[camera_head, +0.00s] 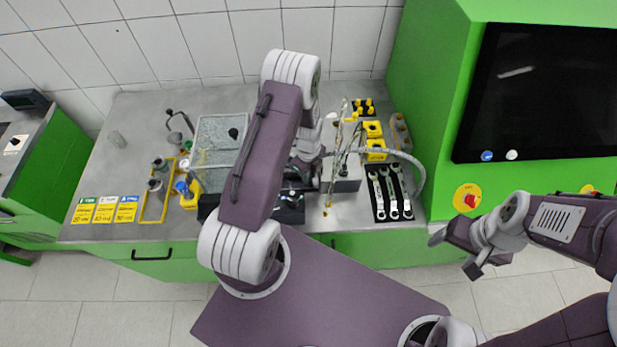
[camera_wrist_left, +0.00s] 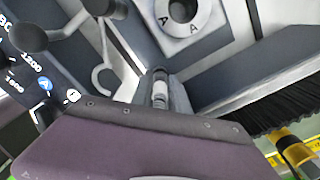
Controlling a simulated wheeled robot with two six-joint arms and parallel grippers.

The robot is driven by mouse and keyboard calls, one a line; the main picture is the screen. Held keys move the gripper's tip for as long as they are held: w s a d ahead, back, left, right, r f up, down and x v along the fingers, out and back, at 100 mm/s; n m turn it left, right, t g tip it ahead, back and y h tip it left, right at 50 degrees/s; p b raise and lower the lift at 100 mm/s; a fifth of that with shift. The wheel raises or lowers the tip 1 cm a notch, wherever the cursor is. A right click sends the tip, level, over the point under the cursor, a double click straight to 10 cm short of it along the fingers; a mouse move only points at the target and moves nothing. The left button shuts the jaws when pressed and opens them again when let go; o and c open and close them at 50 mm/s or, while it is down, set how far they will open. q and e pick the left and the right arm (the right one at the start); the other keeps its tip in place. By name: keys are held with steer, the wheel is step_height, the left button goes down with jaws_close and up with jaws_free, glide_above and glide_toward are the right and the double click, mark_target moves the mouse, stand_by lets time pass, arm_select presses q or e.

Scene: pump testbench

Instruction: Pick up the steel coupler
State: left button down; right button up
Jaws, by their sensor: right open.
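My left gripper (camera_wrist_left: 163,88) shows in the left wrist view, pointing down among grey bench parts. A small silvery cylindrical piece (camera_wrist_left: 159,92) shows between its dark fingers. It may be the steel coupler, but I cannot tell for sure, nor whether the fingers press on it. In the head view my left arm hides most of this gripper and the bench spot beneath it. No steel coupler can be made out elsewhere. My right gripper (camera_head: 456,252) is open and empty, in front of the green cabinet, away from the bench top.
A clear box (camera_head: 215,138) stands left of my left arm. A rack of wrenches (camera_head: 390,192) and yellow holders (camera_head: 374,130) lie to its right. A hose (camera_head: 417,172) curves beside the wrenches. Yellow cards (camera_head: 104,210) lie at the left front. A green cabinet (camera_head: 450,60) bounds the right.

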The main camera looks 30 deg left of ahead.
arm_select(q)
steer(key=shift+w+r, duration=0.15)
steer(key=shift+r, duration=0.4)
step_height(320, 180, up, 8)
steer(key=shift+r+b, duration=0.15)
steer(key=shift+b, duration=0.95)
steer(key=shift+r, duration=0.35)
steer(key=shift+s, duration=0.2)
steer(key=shift+s, duration=0.1)
